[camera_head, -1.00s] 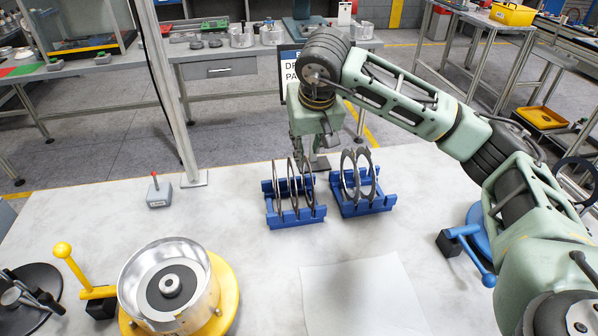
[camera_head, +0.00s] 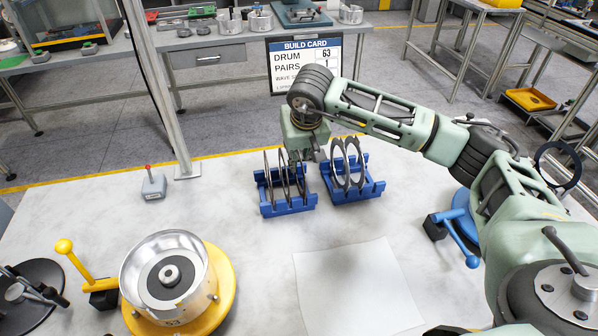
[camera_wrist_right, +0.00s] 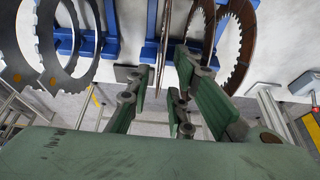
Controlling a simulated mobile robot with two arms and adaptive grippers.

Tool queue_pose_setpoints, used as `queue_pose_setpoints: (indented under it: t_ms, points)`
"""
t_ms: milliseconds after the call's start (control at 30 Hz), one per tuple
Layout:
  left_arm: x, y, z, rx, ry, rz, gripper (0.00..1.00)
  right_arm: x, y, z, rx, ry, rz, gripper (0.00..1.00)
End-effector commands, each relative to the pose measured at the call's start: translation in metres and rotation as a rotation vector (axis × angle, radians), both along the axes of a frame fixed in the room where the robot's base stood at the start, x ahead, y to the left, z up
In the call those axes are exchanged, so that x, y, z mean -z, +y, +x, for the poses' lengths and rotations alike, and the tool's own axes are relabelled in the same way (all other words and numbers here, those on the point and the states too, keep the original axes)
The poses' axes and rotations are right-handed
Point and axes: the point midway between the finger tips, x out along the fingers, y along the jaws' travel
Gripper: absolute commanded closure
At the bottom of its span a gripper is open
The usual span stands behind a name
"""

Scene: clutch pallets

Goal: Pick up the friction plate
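Dark, brown-edged ring plates that look like friction plates (camera_head: 270,178) stand upright in the left blue rack (camera_head: 290,209). Their inner teeth show in the right wrist view (camera_wrist_right: 238,45). My right gripper (camera_head: 300,158) points down at the back of this rack; its fingertips are partly hidden in the head view. In the right wrist view its green-padded fingers (camera_wrist_right: 172,85) are spread apart. One plate (camera_wrist_right: 159,45), seen nearly edge-on, stands ahead of the gap between them, and no contact shows. My left gripper is out of view.
Grey ring plates (camera_head: 340,160) stand in the right blue rack (camera_head: 352,194). A metal drum (camera_head: 165,300) sits on a yellow base with a lever (camera_head: 75,270) at front left. A blue-handled fixture (camera_head: 462,240) stands at right. A white sheet (camera_head: 350,285) lies in front.

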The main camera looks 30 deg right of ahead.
Motion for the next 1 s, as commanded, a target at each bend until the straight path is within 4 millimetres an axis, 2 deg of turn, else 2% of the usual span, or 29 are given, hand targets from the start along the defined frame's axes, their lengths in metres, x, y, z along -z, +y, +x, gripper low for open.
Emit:
queue_pose_setpoints:
  t_ms: [33,200,833,1000]
  points:
    - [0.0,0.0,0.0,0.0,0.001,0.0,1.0,0.0,0.0,0.0,0.0,0.0,0.0,0.87]
    - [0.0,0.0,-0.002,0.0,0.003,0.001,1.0,0.0,0.0,0.0,0.0,0.0,0.0,1.0]
    - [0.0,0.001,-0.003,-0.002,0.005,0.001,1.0,-0.001,0.0,0.0,0.001,-0.001,0.001,1.0]
    - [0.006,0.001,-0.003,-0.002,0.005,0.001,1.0,-0.014,0.0,0.002,0.001,-0.007,0.002,1.0]
